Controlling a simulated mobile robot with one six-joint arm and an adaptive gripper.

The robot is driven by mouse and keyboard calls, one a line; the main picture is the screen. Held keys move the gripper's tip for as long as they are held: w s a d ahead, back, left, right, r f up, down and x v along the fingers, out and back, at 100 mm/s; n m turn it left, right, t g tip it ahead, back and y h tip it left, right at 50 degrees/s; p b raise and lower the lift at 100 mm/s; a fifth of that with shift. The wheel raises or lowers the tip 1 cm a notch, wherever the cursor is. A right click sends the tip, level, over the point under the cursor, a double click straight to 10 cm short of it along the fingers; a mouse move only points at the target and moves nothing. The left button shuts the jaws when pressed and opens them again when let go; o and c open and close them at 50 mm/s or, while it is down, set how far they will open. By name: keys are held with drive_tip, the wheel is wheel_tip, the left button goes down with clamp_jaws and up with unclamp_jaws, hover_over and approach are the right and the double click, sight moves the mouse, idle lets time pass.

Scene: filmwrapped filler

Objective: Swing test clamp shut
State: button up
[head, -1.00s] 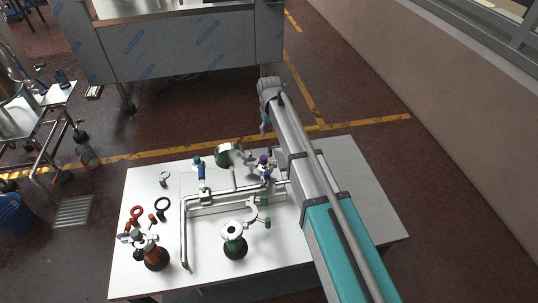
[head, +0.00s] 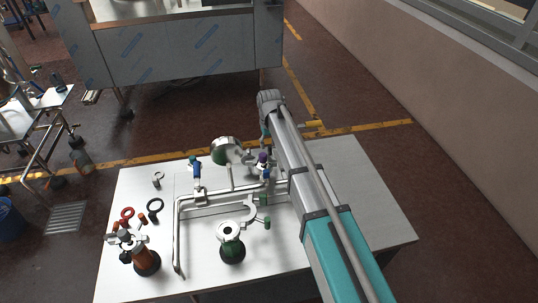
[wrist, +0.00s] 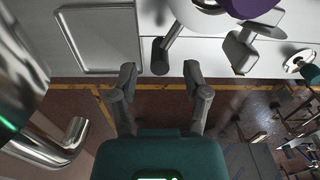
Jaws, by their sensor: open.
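In the wrist view an open clamp's pale metal arms reach out beside a purple-topped fitting (wrist: 248,7). One arm ends in a dark knob (wrist: 160,56), and a blocky grey end (wrist: 240,50) stands apart at right. My gripper (wrist: 159,84) is open and empty, its fingertips just below the dark knob, with no contact visible. In the head view the purple fitting (head: 262,158) is at the back of the pipework, partly behind my arm, which hides my gripper. Another pale clamp (head: 252,212) stands open by a green-based flanged piece (head: 231,243). I cannot tell which is the test clamp.
Bent metal pipework (head: 178,235) with a blue-handled valve (head: 197,170) crosses the white table (head: 365,215). A brown flanged piece (head: 146,262) and loose rings (head: 155,205) are at left. The table's right side is clear. A steel cabinet (head: 190,50) stands behind.

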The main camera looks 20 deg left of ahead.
sight(270, 150)
drive_tip(key=shift+f+b, duration=1.55)
drive_tip(key=shift+f, duration=0.35)
clamp_jaws()
